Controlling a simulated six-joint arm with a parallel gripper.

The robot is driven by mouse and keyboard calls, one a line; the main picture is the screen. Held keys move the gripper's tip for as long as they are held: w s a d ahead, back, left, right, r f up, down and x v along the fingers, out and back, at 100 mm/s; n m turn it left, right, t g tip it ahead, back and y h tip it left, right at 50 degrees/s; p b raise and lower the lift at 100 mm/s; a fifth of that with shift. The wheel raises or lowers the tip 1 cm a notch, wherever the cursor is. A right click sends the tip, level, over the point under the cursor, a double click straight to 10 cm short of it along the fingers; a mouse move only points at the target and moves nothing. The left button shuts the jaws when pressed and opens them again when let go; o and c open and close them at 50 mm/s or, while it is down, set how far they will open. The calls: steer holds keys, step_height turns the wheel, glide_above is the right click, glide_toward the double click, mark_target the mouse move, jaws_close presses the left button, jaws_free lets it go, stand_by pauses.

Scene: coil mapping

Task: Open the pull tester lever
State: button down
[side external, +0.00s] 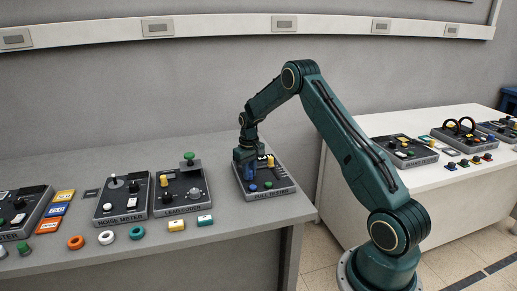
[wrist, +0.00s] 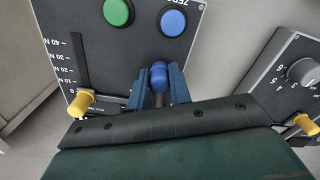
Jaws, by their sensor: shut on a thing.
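The pull tester (side external: 273,193) is a dark box with a light label edge, at the right end of the grey bench. In the wrist view its panel (wrist: 110,48) shows a green button, a blue button, and a yellow knob at the 0 end of a newton scale. My gripper (wrist: 160,80) has its two blue fingers on either side of the blue-knobbed lever (wrist: 159,72) and is shut on it. The lever's lower part is hidden by my gripper. In the side view my gripper (side external: 250,173) is over the left part of the box.
Left of the pull tester stands another dark box (side external: 193,211) with a green-topped post, a yellow knob and a dial. The noise meter (side external: 121,217) is further left. Coloured rings and small blocks lie along the bench front. A white table (side external: 440,118) with more devices stands at right.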

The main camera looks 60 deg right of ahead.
steer(key=d+n, duration=0.1)
steer(key=s+n, duration=0.1)
steer(key=shift+d+n, duration=0.4)
steer(key=shift+s+d+n, duration=0.2)
steer(key=shift+d+n, duration=0.95)
steer(key=shift+n, duration=0.65)
steer(key=shift+r, duration=0.1)
steer(key=c, duration=1.3)
jaws_free()
step_height(320, 180, up, 14)
steer(key=shift+f, duration=0.1)
